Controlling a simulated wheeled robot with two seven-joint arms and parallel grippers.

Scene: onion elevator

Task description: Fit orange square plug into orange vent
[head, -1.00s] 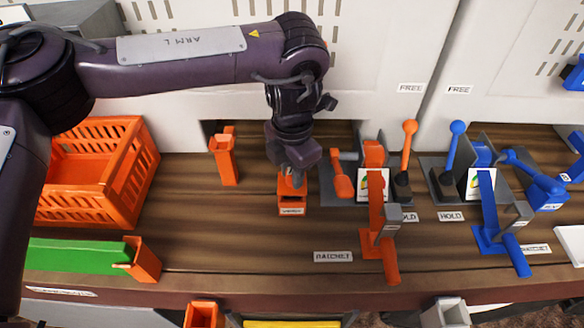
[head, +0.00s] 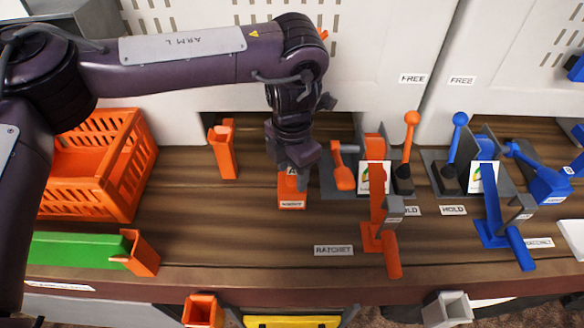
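A small orange block with a white label (head: 291,203), whose lettering is too small to read surely, stands on the wooden worktop near the middle; it looks like the orange vent. An orange piece with a white mark (head: 291,172) shows directly above it, between or behind my fingers, and may be the square plug. I cannot tell how deep it sits. My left gripper (head: 296,174) points down at this piece, with a finger along its right side. Whether the fingers grip it is unclear. My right gripper is out of view.
An orange crate (head: 128,178) stands at left and an orange upright holder (head: 223,150) left of the gripper. Close on the right are an orange lever (head: 410,138) and an orange ratchet (head: 378,225). A green bar (head: 80,248) lies front left. Bare wood lies in front.

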